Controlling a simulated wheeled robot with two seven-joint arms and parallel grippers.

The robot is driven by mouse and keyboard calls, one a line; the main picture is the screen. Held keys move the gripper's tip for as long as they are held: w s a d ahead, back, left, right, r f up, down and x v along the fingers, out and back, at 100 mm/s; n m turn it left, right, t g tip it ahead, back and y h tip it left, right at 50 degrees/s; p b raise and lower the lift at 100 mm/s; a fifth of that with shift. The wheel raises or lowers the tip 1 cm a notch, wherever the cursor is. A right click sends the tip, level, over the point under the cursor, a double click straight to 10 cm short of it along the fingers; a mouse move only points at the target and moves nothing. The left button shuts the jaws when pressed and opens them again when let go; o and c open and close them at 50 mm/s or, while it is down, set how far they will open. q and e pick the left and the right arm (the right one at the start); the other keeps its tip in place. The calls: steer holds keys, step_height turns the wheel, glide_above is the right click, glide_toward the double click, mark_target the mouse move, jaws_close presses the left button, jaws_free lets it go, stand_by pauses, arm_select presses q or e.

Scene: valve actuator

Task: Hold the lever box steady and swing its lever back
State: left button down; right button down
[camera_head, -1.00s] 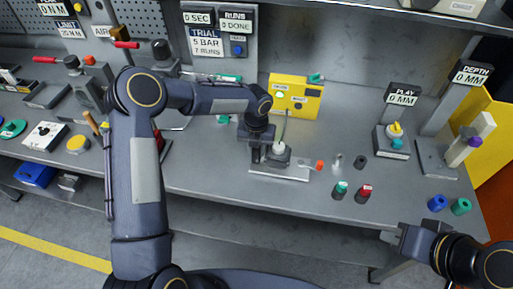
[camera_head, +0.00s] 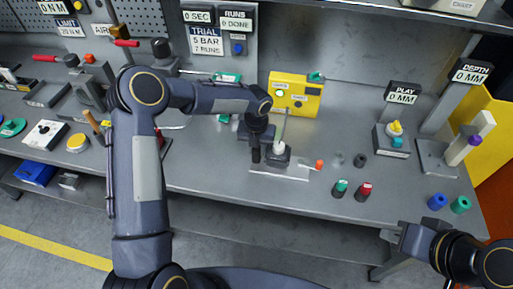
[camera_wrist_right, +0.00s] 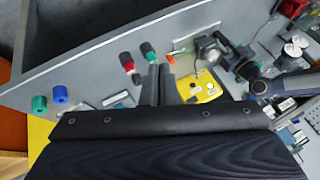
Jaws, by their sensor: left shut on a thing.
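The lever box (camera_head: 277,160) is a small dark block on a pale base plate on the bench, below the yellow box in the head view. A pale upright lever (camera_head: 283,128) rises from its white collar. My left gripper (camera_head: 257,152) reaches down at the left side of the lever box and is shut on it; the arm partly hides the contact. My right gripper (camera_head: 388,236) is empty in front of the bench's front edge, far from the lever box. In the right wrist view its two fingers (camera_wrist_right: 161,72) have a narrow gap between them.
A yellow box (camera_head: 296,95) stands behind the lever box. An orange knob (camera_head: 319,164), a green-topped cylinder (camera_head: 340,188) and a red-topped cylinder (camera_head: 363,191) stand to the right. The PLAY fixture (camera_head: 392,140) is further right. The bench front is mostly clear.

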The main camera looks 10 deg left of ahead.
steer(key=c, duration=1.6)
jaws_free()
steer(key=shift+o, duration=1.3)
steer(key=shift+w, duration=0.15)
steer(key=shift+o, duration=0.2)
steer(key=w+a+f+m, duration=0.1)
steer(key=w+f+m, duration=0.1)
steer(key=w+m, duration=0.4)
steer(key=w+a+f+m, duration=0.1)
steer(key=w+f+m, duration=0.1)
steer(key=w+m, duration=0.3)
steer(key=shift+w+a+m, duration=0.3)
steer(key=shift+w+m, duration=0.1)
steer(key=shift+w, duration=0.5)
steer(key=m+t+y, duration=0.1)
steer(key=m+t, duration=0.1)
steer(key=m, duration=1.3)
glide_toward(320, 163)
steer(key=shift+m, duration=0.3)
steer(key=x, duration=1)
steer(key=shift+w+f, duration=0.15)
steer(key=shift+w, duration=0.05)
steer(key=shift+c, duration=0.4)
jaws_close()
